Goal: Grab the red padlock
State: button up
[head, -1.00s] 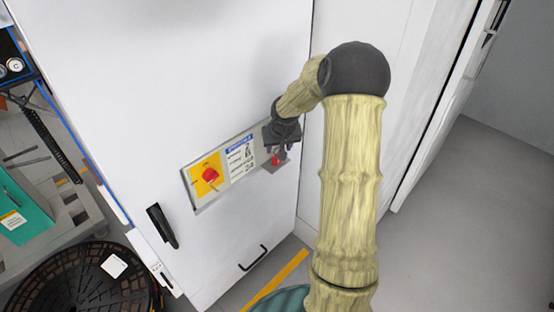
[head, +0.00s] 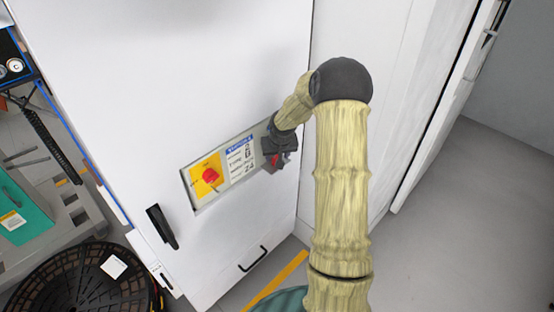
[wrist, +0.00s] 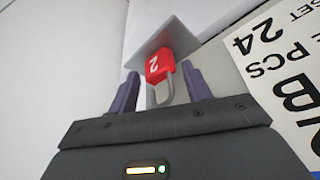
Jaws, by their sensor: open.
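The red padlock (wrist: 158,66), marked with a white 2, shows in the wrist view against a grey plate (wrist: 166,38). Its grey shackle points toward my gripper. My gripper (wrist: 160,88) is open, with one finger on each side of the padlock and shackle. I cannot tell whether either finger touches it.
Left of the gripper, the white cabinet (head: 170,80) carries a label panel (head: 240,160) and a red rotary switch on yellow (head: 209,176). A black handle (head: 162,227) is lower left. A black round basket (head: 80,285) and teal box (head: 22,210) stand left. Floor at right is clear.

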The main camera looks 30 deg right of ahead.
jog(key=shift+c, duration=0.2)
jog(key=c, duration=0.7)
jog(key=shift+r, duration=0.15)
jog(key=shift+s+r, duration=0.15)
jog(key=shift+r, duration=0.1)
notch_tip(320, 180, up, 6)
jog(key=r, duration=0.1)
jog(key=s+d, duration=0.2)
jog(key=s, duration=0.4)
jog(key=s+d, duration=0.2)
jog(key=s, duration=0.4)
jog(key=s+d+p, duration=0.1)
jog(key=s+d, duration=0.1)
jog(key=s, duration=0.4)
jog(key=shift+s+d+f, duration=0.3)
jog(key=shift+d+f, duration=0.05)
jog(key=shift+d, duration=0.05)
